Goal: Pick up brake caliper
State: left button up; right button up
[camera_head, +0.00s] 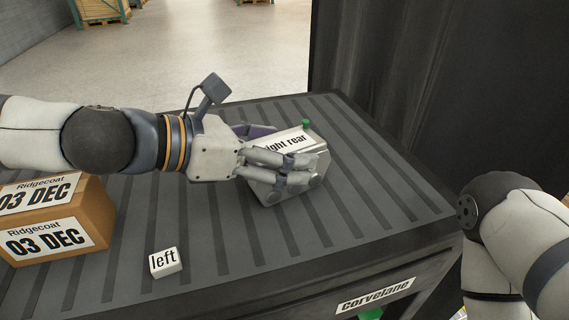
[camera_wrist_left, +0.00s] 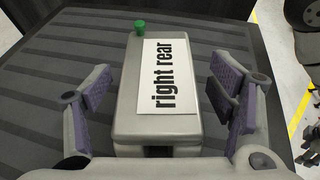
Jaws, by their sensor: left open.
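The brake caliper (camera_head: 312,155) is a grey block with a green cap on top and a white label reading "right rear". It sits on the dark ribbed table top. In the left wrist view the caliper (camera_wrist_left: 128,110) lies between the two fingers of my left gripper (camera_wrist_left: 165,95). The fingers have purple pads and stand apart on either side of it, with gaps showing. In the head view my left gripper (camera_head: 284,160) reaches in from the left and its near finger hides part of the caliper. My right arm shows at the right edge, but its gripper is out of view.
A cardboard box (camera_head: 98,215) labelled "Ridgecoat 03 DEC" stands at the left of the table (camera_head: 330,232). A small white block (camera_head: 165,262) labelled "left" lies near the front. A dark curtain or panel (camera_head: 450,90) rises behind. The table's right side is clear.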

pick_arm(q)
jog(key=shift+w+d+f, duration=0.1)
jog(key=shift+w+d, duration=0.15)
jog(key=shift+d, duration=0.1)
jog(key=c, duration=1.7)
grip_shut()
jog(key=shift+r, duration=0.2)
